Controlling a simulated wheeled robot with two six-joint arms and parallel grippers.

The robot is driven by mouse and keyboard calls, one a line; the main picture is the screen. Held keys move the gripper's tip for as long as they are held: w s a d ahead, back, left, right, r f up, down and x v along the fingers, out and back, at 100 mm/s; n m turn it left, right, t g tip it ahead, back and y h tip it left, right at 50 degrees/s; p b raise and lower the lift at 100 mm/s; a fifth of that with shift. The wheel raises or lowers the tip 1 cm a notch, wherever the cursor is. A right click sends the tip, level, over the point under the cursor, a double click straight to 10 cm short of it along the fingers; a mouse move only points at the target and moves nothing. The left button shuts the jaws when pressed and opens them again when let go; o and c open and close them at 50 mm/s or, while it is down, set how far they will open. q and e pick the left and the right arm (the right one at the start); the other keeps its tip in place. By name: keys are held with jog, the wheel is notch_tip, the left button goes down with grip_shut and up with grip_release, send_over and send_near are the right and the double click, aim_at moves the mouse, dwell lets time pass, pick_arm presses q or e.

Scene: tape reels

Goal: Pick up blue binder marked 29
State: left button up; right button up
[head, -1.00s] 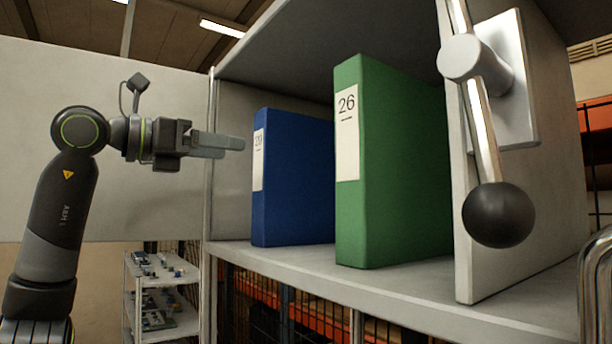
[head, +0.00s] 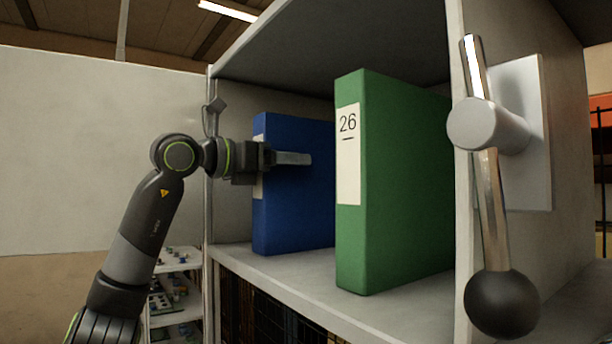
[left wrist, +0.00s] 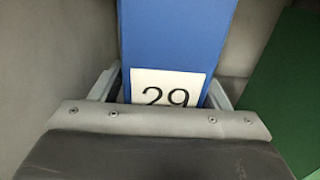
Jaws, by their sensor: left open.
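The blue binder marked 29 (head: 290,210) stands upright on the shelf, left of the green binder. Its label is mostly covered by my left gripper (head: 300,159) in the head view. In the left wrist view the blue binder (left wrist: 172,40) lies between the two open fingers (left wrist: 165,88), one on each side of its spine, with the number 29 facing the camera. I cannot tell whether either finger touches it. My right gripper is not in view.
A green binder marked 26 (head: 395,180) stands right of the blue one with a gap between them. A lever with a black ball (head: 501,303) is on the right side wall. A small rack (head: 178,300) stands below at left.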

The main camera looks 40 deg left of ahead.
pick_arm(q)
jog(key=shift+s, duration=0.15)
jog(key=c, duration=1.3)
jog(key=shift+c, duration=0.3)
jog(key=shift+r, duration=0.2)
